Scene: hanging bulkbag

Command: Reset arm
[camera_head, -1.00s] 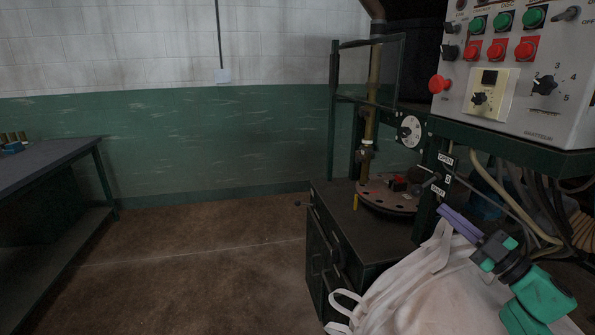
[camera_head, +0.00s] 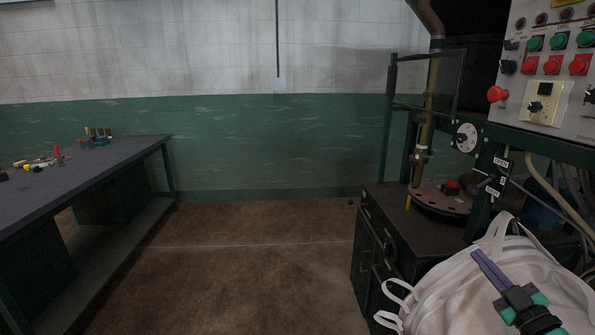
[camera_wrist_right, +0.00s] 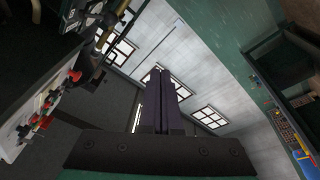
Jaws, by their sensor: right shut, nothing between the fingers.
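My right gripper (camera_head: 487,268) is in the lower right of the head view, in front of the white bulk bag (camera_head: 455,295). Its purple fingers are together with nothing between them, and they point up and to the left. The fingers also show shut in the right wrist view (camera_wrist_right: 160,88). The bag's loops stand up at its top and left side. I cannot tell whether the gripper touches the bag. My left gripper is not in view.
A control panel (camera_head: 550,75) with red and green buttons is at the upper right. A dark cabinet with a round plate (camera_head: 440,198) stands below it. A workbench (camera_head: 85,165) with small tools is at left. The brown floor (camera_head: 250,255) between is clear.

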